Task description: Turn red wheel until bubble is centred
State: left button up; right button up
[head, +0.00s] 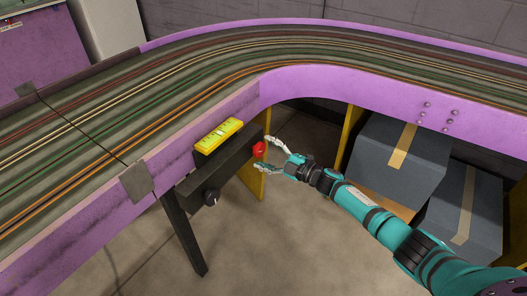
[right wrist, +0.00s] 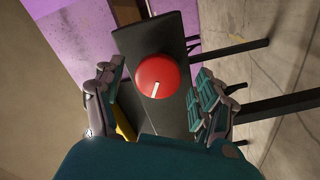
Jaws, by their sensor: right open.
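The red wheel (head: 259,149) sits on the right end of a dark bar (head: 225,170) beside the track. In the right wrist view the red wheel (right wrist: 163,75) shows a white mark pointing down and slightly left. A yellow level (head: 218,135) lies on top of the bar; its bubble is too small to read. My right gripper (head: 264,153) is open, with one finger on each side of the red wheel. In the right wrist view the fingers (right wrist: 160,95) stand apart from the wheel, with gaps on both sides. My left gripper is not in view.
A black knob (head: 212,196) with a white mark is on the bar, left of the red wheel. The purple-walled track (head: 190,137) curves behind. Grey boxes (head: 390,150) stand under it at right. The floor (head: 265,245) in front is clear.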

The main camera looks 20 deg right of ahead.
jog(key=v, duration=1)
jog(key=shift+s+d, duration=0.2)
jog(key=shift+s, duration=0.05)
